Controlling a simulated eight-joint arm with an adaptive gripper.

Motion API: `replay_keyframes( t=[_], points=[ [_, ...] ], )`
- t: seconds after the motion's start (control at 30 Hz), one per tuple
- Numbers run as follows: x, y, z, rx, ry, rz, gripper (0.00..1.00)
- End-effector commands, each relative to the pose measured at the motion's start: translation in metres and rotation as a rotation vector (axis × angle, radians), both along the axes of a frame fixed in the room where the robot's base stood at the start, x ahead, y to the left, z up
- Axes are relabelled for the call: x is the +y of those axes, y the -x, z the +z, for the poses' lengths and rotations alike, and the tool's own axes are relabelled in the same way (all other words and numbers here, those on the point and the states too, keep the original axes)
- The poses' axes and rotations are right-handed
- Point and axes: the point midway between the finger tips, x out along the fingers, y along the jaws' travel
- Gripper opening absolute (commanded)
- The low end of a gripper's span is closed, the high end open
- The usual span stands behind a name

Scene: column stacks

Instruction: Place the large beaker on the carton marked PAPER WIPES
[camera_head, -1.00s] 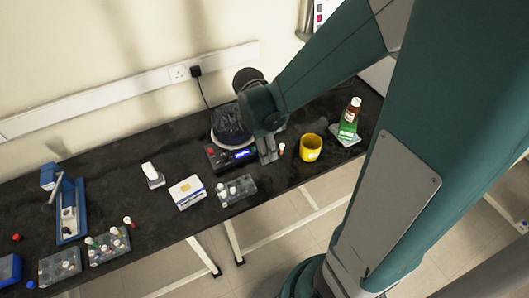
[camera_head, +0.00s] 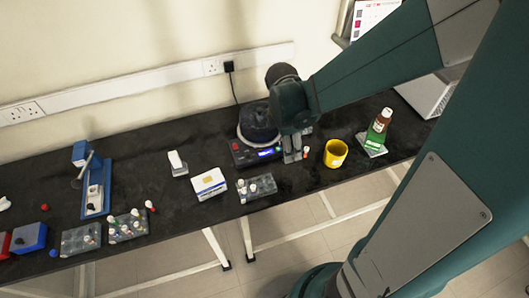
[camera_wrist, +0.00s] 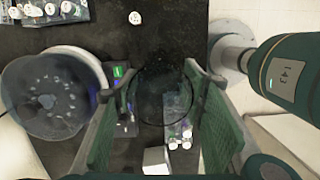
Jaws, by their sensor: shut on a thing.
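The large beaker (camera_wrist: 163,93) is clear glass and hard to see. Its round rim shows in the wrist view between the green finger pads of my gripper (camera_wrist: 163,112), which is shut on it. In the head view my gripper (camera_head: 292,157) points down just right of the dark-topped device, and the beaker cannot be made out there. A pale block low in the wrist view may be the same box.
The device (camera_head: 257,122) stands beside my gripper. Bare bench (camera_head: 140,175) lies left.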

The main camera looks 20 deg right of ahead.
Motion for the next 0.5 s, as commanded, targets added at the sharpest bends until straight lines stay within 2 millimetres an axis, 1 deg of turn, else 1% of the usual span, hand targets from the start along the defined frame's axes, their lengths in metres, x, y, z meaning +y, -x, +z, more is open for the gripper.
replay_keyframes(
  t=[0.27, 0.37, 0.5],
  points=[
    [0.003, -0.001, 0.001, 0.000, 0.000, 0.006, 0.25],
    [0.009, -0.003, 0.003, -0.001, 0.000, 0.016, 0.25],
    [0.023, -0.008, 0.008, 0.000, 0.000, 0.039, 0.25]
  ],
)
